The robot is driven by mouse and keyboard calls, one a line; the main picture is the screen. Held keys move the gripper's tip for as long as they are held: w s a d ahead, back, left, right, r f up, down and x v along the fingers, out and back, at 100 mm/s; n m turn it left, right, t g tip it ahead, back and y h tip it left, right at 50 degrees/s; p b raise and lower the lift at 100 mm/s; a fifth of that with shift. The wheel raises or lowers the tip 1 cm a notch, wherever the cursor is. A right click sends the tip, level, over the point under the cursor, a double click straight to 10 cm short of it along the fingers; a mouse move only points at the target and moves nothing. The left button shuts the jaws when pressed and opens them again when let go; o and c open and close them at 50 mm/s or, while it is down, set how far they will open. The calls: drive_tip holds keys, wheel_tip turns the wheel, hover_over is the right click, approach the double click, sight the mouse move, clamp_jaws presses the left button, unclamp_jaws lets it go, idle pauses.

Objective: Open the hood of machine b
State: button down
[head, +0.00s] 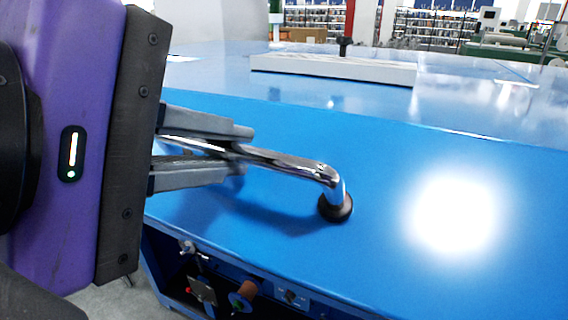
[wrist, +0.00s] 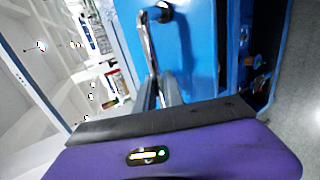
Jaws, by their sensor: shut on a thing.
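The blue hood (head: 420,150) of the machine fills much of the head view, with its broad face sloping and shiny. A chrome bar handle (head: 290,163) is fixed to it, ending at a dark round mount (head: 335,207). My gripper (head: 245,155) comes in from the left, with its grey fingers around the handle bar and shut on it. The handle's other end is hidden behind the fingers. In the wrist view the handle (wrist: 148,45) runs from its mount down between the fingers (wrist: 160,92), with the blue hood (wrist: 190,50) beside it.
Below the hood, an open dark bay shows a spool (head: 243,295), knobs and a small control panel (head: 291,297). A long white block (head: 335,68) lies on the blue top at the back. Grey floor shows at lower left; shelves stand far behind.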

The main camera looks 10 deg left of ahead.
wheel_tip(320, 180, up, 8)
drive_tip(key=g, duration=0.1)
drive_tip(key=shift+w+d+g+y, duration=0.25)
drive_tip(key=shift+w+g+y, duration=0.05)
drive_tip(key=shift+y, duration=0.1)
drive_tip(key=c, duration=1.5)
unclamp_jaws()
drive_tip(key=shift+s, duration=0.15)
drive_tip(key=shift+o, duration=0.2)
drive_tip(key=s+a+r, duration=0.1)
drive_tip(key=s+a, duration=0.1)
drive_tip(key=s, duration=0.5)
drive_tip(key=s+a+r, duration=0.1)
drive_tip(key=s+a, duration=0.2)
drive_tip(key=s, duration=0.5)
drive_tip(key=shift+a+r, duration=0.25)
drive_tip(key=shift+r, duration=0.15)
drive_tip(key=shift+w, duration=0.1)
